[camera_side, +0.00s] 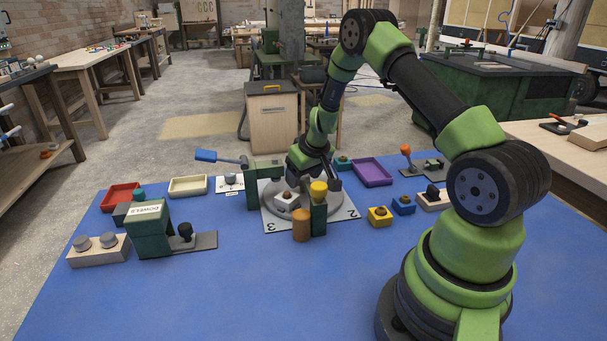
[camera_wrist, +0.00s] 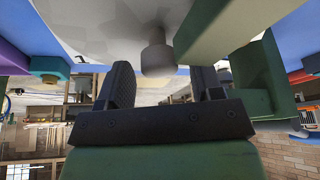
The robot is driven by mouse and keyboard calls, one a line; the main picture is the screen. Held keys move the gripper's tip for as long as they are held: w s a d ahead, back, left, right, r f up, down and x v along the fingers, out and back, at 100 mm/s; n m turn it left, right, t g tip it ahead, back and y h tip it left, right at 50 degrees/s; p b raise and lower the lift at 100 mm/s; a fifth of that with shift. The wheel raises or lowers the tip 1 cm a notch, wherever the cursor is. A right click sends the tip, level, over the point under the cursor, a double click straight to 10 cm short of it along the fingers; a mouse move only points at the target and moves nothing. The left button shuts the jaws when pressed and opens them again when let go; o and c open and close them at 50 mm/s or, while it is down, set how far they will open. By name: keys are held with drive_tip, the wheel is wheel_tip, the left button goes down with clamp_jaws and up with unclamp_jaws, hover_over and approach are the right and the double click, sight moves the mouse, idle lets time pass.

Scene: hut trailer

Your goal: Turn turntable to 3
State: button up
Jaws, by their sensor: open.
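The turntable is a grey disc (camera_side: 266,207) on a white plate (camera_side: 341,213) with the numbers 3 and 2 visible on its front side. A white block with a brown knob (camera_side: 285,201) is on the disc. My gripper (camera_side: 318,173) is low over the back right of the disc. In the wrist view my gripper (camera_wrist: 163,78) is open, its dark fingers apart. A grey round peg (camera_wrist: 157,59) shows between or just beyond the fingertips, below the pale grey disc (camera_wrist: 100,28); I cannot tell whether they touch it. The turntable's far side is partly hidden by my arm.
A green stand with a blue-handled lever (camera_side: 207,156) is left. A purple tray (camera_side: 372,172) and small coloured blocks are right. The blue mat's front (camera_side: 220,295) is clear.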

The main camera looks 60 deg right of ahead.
drive_tip(key=v, duration=1)
drive_tip(key=shift+w+d, duration=0.1)
